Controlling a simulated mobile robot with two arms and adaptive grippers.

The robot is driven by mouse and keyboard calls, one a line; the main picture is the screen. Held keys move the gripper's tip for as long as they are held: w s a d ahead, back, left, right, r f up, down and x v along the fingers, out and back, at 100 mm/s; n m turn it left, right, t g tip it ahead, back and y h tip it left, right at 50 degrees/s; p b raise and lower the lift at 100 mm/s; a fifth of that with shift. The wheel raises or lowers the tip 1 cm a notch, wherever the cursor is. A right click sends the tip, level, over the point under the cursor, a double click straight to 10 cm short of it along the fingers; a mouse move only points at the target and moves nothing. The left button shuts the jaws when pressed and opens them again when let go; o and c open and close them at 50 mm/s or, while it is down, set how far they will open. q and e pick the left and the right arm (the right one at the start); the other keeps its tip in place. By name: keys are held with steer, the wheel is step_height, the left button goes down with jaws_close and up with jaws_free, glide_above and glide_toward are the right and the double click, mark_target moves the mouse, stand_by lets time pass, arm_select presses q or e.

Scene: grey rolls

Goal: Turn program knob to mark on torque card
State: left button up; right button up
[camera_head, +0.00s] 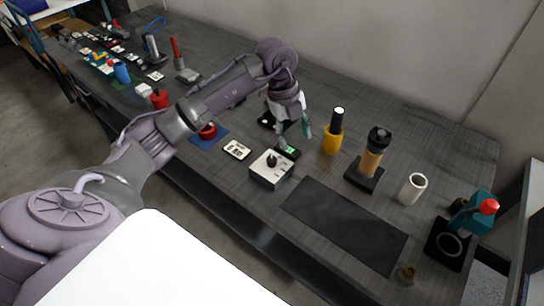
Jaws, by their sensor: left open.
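The knob's pointing direction cannot be told. My right gripper is not in view.
A small black device with a green face (289,151) lies under my left gripper. A yellow-and-black tool (333,135), a brown-and-black bottle-like tool (373,155) and a white cup (412,189) stand to the right. A dark mat (345,222) lies bare in front.

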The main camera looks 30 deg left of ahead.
mark_target(272, 159)
arm_select(q)
steer(key=a+r+n+y, duration=0.2)
steer(key=a+y, duration=0.1)
steer(key=a, duration=0.3)
steer(key=shift+g, duration=0.4)
steer(key=f, duration=0.4)
steer(key=f+p, duration=0.1)
steer(key=f, duration=0.4)
steer(key=f+p, duration=0.1)
steer(key=f, duration=0.4)
steer(key=shift+s+a, duration=0.1)
steer(key=shift+s, duration=0.3)
jaws_close()
